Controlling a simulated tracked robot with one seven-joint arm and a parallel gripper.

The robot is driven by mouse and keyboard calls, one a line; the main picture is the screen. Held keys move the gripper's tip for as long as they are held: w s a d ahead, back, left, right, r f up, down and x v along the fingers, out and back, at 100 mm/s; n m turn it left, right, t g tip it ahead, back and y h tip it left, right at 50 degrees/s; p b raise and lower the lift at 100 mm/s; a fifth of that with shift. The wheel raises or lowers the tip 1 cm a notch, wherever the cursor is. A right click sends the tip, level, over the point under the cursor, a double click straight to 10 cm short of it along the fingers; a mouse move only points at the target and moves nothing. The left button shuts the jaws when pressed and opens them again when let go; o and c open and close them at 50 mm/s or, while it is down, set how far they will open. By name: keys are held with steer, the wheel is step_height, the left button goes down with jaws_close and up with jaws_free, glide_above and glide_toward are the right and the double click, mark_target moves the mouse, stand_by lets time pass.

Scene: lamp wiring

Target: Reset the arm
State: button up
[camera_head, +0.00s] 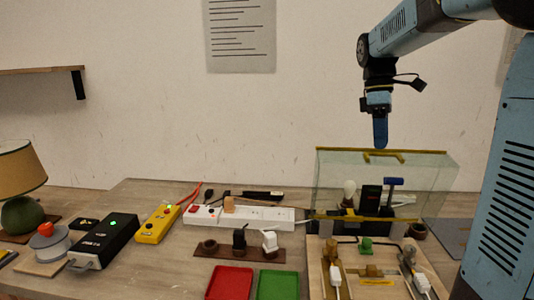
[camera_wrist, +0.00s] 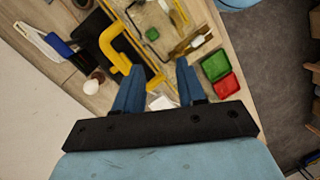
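My gripper (camera_head: 380,135) hangs in the air at the upper right of the head view, pointing down above the clear case (camera_head: 440,172) with the yellow top edge. In the wrist view my gripper (camera_wrist: 158,74) shows two blue fingers spread apart, with nothing held between them. The case's yellow handle (camera_head: 384,154) lies below the fingers in the head view. It also shows in the wrist view (camera_wrist: 113,45). A white bulb (camera_head: 349,187) and a blue-topped part (camera_head: 393,182) stand in or behind the case.
A white power strip (camera_head: 265,216), a yellow box (camera_head: 158,222) and a black box (camera_head: 106,242) stand on the table. Red (camera_head: 230,282) and green (camera_head: 278,285) trays lie at the front. A lamp (camera_head: 20,165) stands at the left. Space around my raised gripper is clear.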

steer(key=s+a+f+m+t, duration=0.1)
steer(key=s+f+m+t, duration=0.1)
steer(key=s+m, duration=0.2)
steer(key=s+a+f+m+t, duration=0.1)
steer(key=s+f+m+t, duration=0.1)
steer(key=s, duration=0.7)
steer(key=s+a+f+m+t+y, duration=0.1)
steer(key=s+a+f+m+t, duration=0.1)
steer(key=s+m, duration=0.4)
steer(key=shift+s+f+t, duration=0.45)
steer(key=shift+s+t, duration=0.25)
steer(key=shift+t, duration=0.3)
